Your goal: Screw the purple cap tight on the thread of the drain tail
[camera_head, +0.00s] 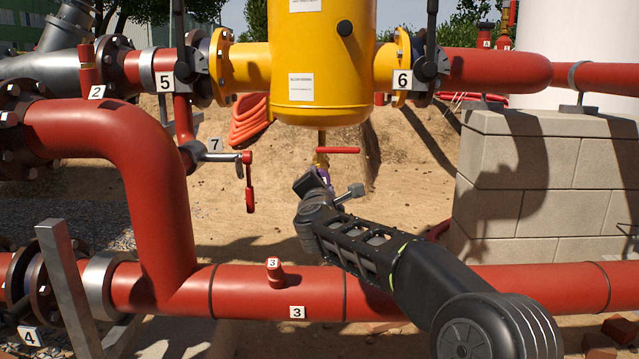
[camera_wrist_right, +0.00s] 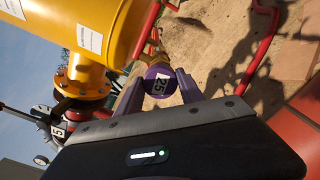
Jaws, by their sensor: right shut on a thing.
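A small patch of purple shows there. The drain tail with its brass valve (camera_head: 321,158) hangs under the vessel, right above the gripper. In the wrist view the cap is in line with the tail's end and hides it, so I cannot tell how far the thread is engaged. My left gripper is not in view.
The yellow vessel (camera_head: 320,60) hangs above, and the drain valve's red handle (camera_head: 339,150) sticks out to the right, close to my gripper. A large red pipe (camera_head: 240,290) crosses in front, below my forearm. A block wall (camera_head: 545,180) stands at right. Sandy ground lies behind.

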